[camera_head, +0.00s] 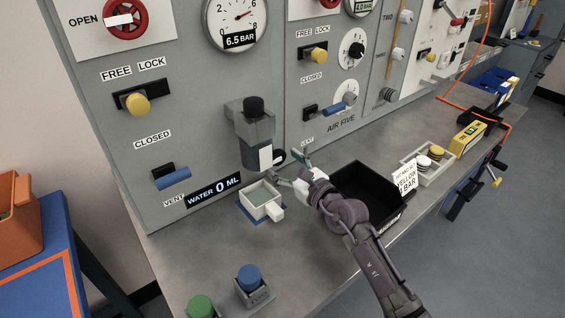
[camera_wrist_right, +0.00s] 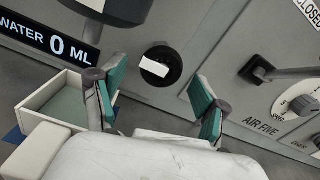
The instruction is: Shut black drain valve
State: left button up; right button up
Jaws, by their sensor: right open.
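The black drain valve (camera_wrist_right: 161,78) is a round black knob with a white bar across it on the grey panel. In the wrist view the bar lies close to level, slightly tilted. In the head view a dark part of the knob (camera_head: 280,156) shows beside the grey filter housing (camera_head: 257,130), just behind my right gripper. My right gripper (camera_head: 291,169) is open and empty. Its two green-padded fingers also show in the wrist view (camera_wrist_right: 157,97), one on each side below the knob, apart from it. My left gripper is not in view.
A beige water tray (camera_head: 274,213) with a white handle sits below the housing on a blue mat. The display (camera_head: 213,190) reads WATER 0 ML. A black bin (camera_head: 360,172) is right of my gripper. Blue (camera_head: 249,278) and green (camera_head: 200,306) knobs stand on the front bench.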

jog(key=shift+w+a, duration=0.25)
jog(key=shift+w, duration=0.15)
jog(key=shift+c, duration=0.2)
jog(key=c, duration=1.1)
jog(key=shift+s+m+p, duration=0.1)
jog(key=shift+m+p, duration=3)
jog(key=shift+m, duration=0.3)
jog(key=o, duration=1.1)
